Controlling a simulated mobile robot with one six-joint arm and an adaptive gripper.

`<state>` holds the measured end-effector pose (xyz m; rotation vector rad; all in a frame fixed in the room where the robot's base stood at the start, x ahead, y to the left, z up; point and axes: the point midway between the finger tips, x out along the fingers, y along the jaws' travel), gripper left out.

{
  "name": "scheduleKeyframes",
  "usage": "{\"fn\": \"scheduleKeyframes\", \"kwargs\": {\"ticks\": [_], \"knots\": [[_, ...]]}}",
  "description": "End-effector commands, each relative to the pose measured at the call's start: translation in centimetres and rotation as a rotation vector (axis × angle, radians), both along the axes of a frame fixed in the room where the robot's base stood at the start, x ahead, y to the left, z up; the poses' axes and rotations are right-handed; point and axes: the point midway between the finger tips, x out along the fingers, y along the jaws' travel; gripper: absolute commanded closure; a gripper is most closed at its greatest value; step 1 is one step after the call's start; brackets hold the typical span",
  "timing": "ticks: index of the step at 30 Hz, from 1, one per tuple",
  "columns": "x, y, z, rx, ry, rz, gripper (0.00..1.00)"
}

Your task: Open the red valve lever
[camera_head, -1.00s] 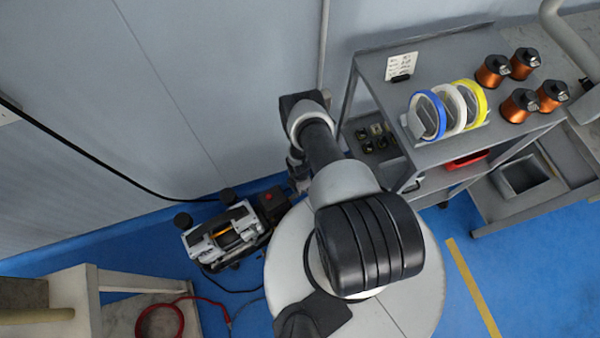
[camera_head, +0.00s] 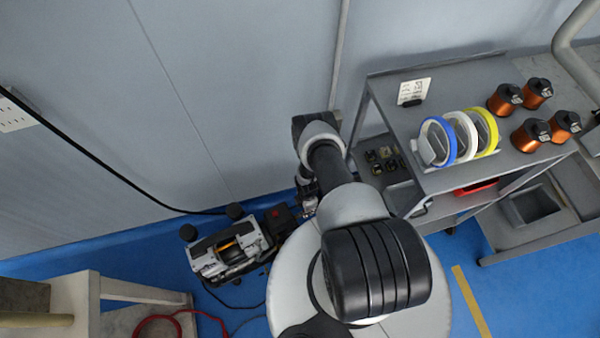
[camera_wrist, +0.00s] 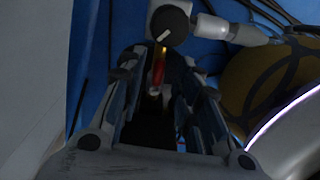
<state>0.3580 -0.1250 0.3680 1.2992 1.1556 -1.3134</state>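A narrow red lever (camera_wrist: 157,71) with a yellowish upper end shows in the wrist view, between the fingers of my gripper (camera_wrist: 158,78). The fingers stand apart on its left and right. I cannot tell whether either touches it. Below the lever a small pale metal part shows, and the rest is in deep shadow. In the head view my gripper is mostly hidden beneath my wrist, near the wall and the floor, and the lever cannot be made out there.
A dark round knob (camera_wrist: 170,25) with a white pointer and a pale pipe fitting (camera_wrist: 226,29) sit just beyond the fingertips. A black-and-white machine (camera_head: 229,251) stands on the floor at left. A grey cart (camera_head: 462,178) with tape rolls and copper coils stands at right.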

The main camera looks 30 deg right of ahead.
Motion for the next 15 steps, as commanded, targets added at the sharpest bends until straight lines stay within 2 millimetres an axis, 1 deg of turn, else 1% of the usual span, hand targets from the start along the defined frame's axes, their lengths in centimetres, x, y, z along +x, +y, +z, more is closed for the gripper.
{"fn": "scheduleKeyframes", "kwargs": {"ticks": [6,15], "knots": [[-0.5,0.1,0.0,0.001,0.0,-0.142,0.69],[-1.7,0.7,-0.1,-0.001,0.001,-0.543,0.69]]}}
